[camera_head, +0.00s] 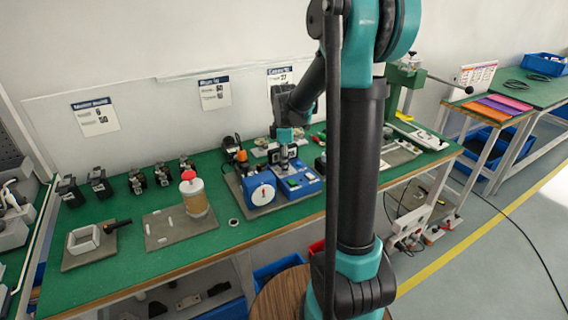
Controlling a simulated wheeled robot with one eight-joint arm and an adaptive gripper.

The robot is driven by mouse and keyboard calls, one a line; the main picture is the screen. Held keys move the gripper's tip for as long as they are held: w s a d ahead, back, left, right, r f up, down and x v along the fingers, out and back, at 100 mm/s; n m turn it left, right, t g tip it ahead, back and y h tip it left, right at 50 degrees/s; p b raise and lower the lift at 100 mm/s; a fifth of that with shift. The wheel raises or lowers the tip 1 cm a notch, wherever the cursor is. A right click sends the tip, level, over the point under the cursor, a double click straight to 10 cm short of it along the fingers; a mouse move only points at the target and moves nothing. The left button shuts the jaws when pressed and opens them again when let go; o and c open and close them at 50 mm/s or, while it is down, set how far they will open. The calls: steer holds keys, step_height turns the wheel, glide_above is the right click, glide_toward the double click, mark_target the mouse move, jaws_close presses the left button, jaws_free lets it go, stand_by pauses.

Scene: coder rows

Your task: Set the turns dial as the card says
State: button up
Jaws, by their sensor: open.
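The dial (262,194) is a round white face with a red pointer on the front of a blue machine (299,185). The pointer looks roughly upright; its exact setting is too small to read. Cards hang on the wall: a left card (95,117), a middle card (214,93) and a right card (280,77). Each has a dark header and a few large digits, too small to read surely; I cannot tell which gives the turns. My gripper (288,160) is open, above the machine, behind and right of the dial. Its fingertips are hard to make out.
Several small black devices (137,181) line the back. A green press (403,85) stands at right.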

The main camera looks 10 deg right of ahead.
steer(key=c, duration=0.9)
